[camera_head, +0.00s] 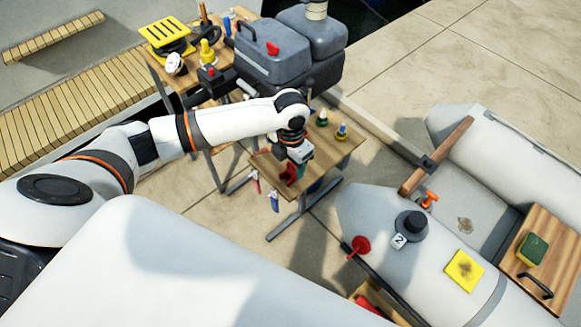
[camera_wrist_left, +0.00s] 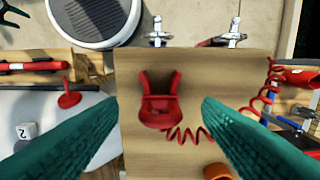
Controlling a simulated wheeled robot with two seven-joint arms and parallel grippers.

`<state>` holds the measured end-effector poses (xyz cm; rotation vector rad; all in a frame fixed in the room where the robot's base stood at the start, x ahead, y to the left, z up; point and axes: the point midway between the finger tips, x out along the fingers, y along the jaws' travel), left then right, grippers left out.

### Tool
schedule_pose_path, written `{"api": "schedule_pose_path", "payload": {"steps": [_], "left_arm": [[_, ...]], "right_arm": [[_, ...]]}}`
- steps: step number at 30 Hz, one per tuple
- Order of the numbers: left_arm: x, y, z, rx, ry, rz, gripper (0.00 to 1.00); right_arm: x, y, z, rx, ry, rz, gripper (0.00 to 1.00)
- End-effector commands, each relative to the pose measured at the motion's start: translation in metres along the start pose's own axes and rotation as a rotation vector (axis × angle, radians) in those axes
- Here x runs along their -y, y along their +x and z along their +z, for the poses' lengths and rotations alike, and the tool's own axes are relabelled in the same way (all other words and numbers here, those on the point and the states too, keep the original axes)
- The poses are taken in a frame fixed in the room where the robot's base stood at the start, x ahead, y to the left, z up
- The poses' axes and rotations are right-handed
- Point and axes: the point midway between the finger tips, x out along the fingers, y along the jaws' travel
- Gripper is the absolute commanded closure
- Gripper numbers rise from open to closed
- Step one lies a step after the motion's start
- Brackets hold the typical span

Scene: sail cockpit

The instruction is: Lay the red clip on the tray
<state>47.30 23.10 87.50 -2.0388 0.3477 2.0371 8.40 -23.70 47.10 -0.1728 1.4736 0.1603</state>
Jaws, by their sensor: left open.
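The red clip (camera_wrist_left: 158,110), a fork-shaped piece with two prongs, lies on a flat wooden surface (camera_wrist_left: 140,70) in the left wrist view. It also shows as a small red shape (camera_head: 290,173) in the head view, partly behind my gripper. My left gripper (camera_wrist_left: 160,103) is open, its two teal fingers on either side of the clip with gaps between. In the head view my left gripper (camera_head: 299,165) is over the front of the small wooden table (camera_head: 335,160). I cannot tell whether this wooden top is the tray. My right gripper is not in view.
A red coiled cord (camera_wrist_left: 187,134) lies beside the clip. An orange cylinder (camera_wrist_left: 216,172) is near it. Small bottles (camera_head: 341,131) stand at the table's back right. The grey outboard motor (camera_head: 272,50) is behind, and the inflatable boat (camera_head: 385,225) is at right.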

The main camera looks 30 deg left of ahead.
Motion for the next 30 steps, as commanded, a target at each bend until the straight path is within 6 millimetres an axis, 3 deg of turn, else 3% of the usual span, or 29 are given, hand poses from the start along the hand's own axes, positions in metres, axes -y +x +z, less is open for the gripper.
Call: {"api": "schedule_pose_path", "payload": {"steps": [6, 12, 18, 30], "left_arm": [[0.001, -0.049, -0.001, -0.005, -0.001, -0.001, 0.41], [0.0, -0.08, -0.001, -0.003, -0.001, 0.0, 0.41], [0.0, -0.091, 0.0, -0.001, -0.001, 0.0, 0.41], [0.0, -0.091, 0.0, 0.0, -0.001, 0.0, 0.41]], "right_arm": [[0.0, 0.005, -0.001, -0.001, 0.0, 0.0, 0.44], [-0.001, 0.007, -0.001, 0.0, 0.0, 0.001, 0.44], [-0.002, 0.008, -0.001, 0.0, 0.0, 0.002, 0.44], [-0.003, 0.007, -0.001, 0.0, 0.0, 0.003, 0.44]]}}
